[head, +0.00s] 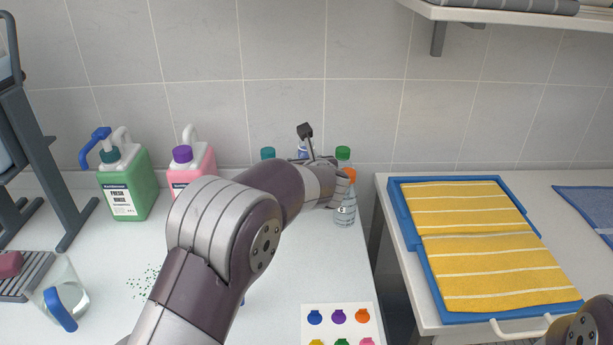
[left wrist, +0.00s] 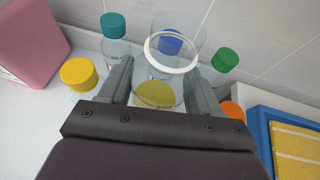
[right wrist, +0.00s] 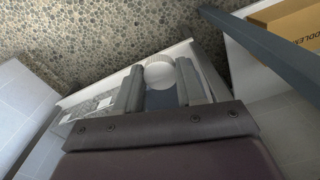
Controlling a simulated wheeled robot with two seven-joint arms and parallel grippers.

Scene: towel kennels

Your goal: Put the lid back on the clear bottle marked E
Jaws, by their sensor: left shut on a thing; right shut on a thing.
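My left gripper (left wrist: 160,88) is shut on a clear round bottle (left wrist: 182,30) with a white ring and something yellow in its lower part. My right gripper (right wrist: 160,90) is shut on a round white thing (right wrist: 160,73) that looks like a lid. I cannot make out a letter E anywhere.
Clear bottles with teal (head: 267,153), green (head: 343,153) and orange (head: 348,175) caps crowd the left gripper; a yellow cap (left wrist: 78,72) is close too. A blue tray (head: 412,240) holds yellow towels.

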